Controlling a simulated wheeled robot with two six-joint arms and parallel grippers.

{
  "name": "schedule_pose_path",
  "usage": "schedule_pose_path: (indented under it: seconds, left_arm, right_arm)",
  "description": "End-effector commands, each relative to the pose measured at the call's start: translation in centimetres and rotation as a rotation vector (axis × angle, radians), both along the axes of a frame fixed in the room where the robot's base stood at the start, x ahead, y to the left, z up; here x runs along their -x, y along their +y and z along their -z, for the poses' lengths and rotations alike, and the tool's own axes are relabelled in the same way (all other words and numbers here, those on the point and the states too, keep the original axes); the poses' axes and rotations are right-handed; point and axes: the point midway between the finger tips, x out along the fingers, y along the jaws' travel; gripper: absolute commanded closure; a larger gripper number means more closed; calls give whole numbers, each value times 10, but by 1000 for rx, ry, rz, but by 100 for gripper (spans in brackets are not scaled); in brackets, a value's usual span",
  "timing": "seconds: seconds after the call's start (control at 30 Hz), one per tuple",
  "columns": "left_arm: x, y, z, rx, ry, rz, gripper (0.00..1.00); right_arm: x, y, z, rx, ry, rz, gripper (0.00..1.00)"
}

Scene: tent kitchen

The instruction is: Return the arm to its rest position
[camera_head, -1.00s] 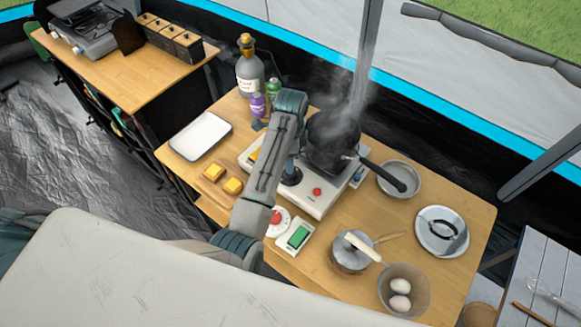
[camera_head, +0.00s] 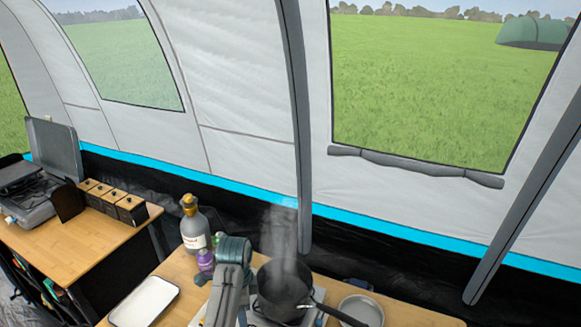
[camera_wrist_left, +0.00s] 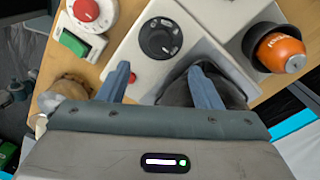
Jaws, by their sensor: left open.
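My left arm (camera_head: 232,275) rises over the table in front of the steaming dark pan, which partly stands behind it. The left gripper (camera_wrist_left: 160,82) is open and empty in the left wrist view, its two blue-grey fingers spread apart. Its fingers appear over the white stove (camera_wrist_left: 130,55) with a black knob (camera_wrist_left: 160,38). The dark pan (camera_head: 284,300) sits on the stove and steams. The gripper itself is not visible in the head view. My right gripper is in neither view.
Bottles (camera_head: 194,230) stand just behind the arm. A white tray (camera_head: 145,302) lies to its left and a metal bowl (camera_head: 361,310) to the right.

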Motion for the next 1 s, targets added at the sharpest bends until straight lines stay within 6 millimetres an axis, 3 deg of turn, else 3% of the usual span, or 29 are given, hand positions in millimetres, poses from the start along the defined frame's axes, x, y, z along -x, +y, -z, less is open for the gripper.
schedule_pose_path:
  seconds: [0.17, 0.3, 0.43, 0.6, 0.7, 1.0]
  left_arm:
    - [42, 25, 28, -20, -39, -189, 41]
    - [96, 52, 49, -35, -102, -424, 41]
    - [147, 73, 55, -39, -167, -631, 41]
    - [210, 92, 48, -21, -247, -864, 41]
    - [234, 97, 40, -2, -280, -959, 41]
    - [282, 102, 17, 50, -335, -1133, 41]
  right_arm:
    - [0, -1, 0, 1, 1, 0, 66]
    - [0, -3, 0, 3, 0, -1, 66]
    - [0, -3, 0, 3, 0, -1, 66]
    - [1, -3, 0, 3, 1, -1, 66]
    - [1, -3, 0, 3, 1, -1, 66]
    - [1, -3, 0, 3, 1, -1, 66]
